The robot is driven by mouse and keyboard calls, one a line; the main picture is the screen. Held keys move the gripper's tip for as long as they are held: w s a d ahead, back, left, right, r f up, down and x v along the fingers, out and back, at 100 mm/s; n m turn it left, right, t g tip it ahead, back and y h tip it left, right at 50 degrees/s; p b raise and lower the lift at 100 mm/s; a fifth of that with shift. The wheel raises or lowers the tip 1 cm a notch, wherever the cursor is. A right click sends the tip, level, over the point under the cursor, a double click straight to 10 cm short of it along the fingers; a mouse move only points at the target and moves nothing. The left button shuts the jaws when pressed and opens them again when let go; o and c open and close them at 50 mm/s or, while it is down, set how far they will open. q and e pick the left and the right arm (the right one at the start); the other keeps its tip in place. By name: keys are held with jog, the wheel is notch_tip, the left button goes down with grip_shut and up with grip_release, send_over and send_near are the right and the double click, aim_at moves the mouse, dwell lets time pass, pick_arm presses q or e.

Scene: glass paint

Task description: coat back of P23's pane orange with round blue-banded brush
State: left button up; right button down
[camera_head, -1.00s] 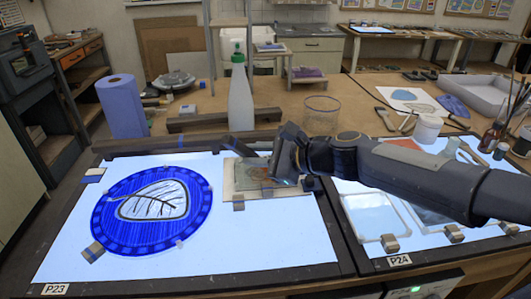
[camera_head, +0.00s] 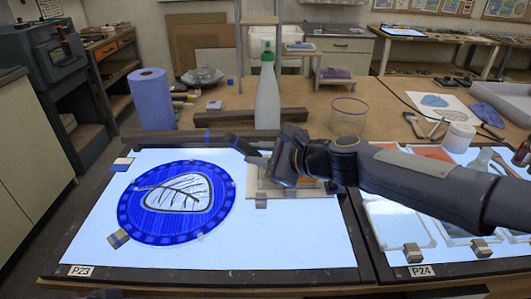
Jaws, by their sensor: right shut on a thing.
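The round pane (camera_head: 150,222) lies flat on the lit P23 panel (camera_head: 285,243). It has a deep blue ring and a pale leaf (camera_head: 185,194) with dark veins in its middle. My right gripper (camera_head: 276,172) is right of the pane, over the left part of a pale tile (camera_head: 253,187). It is shut on a slim dark tool, which I take for the brush (camera_head: 236,141); this sticks out to the left, with a bluish part near its far end. Its bristles are not clear. A bit of orange shows on the tile behind my wrist.
A white bottle (camera_head: 267,97), a blue paper roll (camera_head: 151,100) and a clear glass cup (camera_head: 348,117) stand behind the panels. Small blocks sit around the pane. The P24 panel (camera_head: 420,270) holds more panes.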

jog(key=shift+a, duration=0.8)
jog(key=shift+r+p, duration=0.65)
jog(key=w+p, duration=0.1)
jog(key=w, duration=0.4)
jog(key=shift+d+f, duration=0.1)
jog(key=shift+f, duration=0.25)
jog(key=shift+f+b, duration=0.3)
jog(key=shift+b, duration=0.05)
jog(key=shift+d, duration=0.1)
